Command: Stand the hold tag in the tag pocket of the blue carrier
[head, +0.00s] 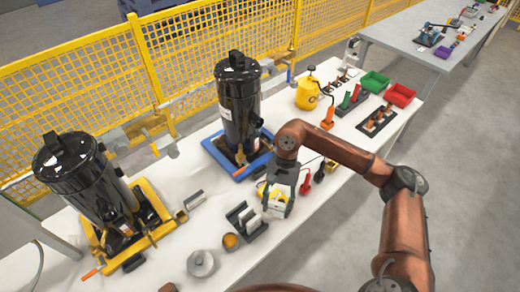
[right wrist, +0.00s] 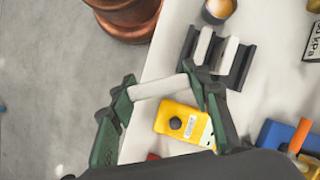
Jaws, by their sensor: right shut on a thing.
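The hold tag (right wrist: 158,87) is a white plate, seen nearly edge-on between the fingers of my right gripper (right wrist: 160,98). In the head view my right gripper (head: 279,205) is shut on it above the front part of the table. The blue carrier (head: 253,170) lies behind and left of the gripper there, with a tall black compressor (head: 240,105) standing on it. Its blue edge and an orange handle show at the right of the right wrist view (right wrist: 272,134). I cannot make out the tag pocket. My left gripper is out of view.
A dark rack (head: 247,221) with white plates stands left of the gripper. A yellow meter (right wrist: 183,122) lies on the table below it. A yellow carrier (head: 158,232) with another compressor is at the left. Red and green bins (head: 399,95) stand at the far right.

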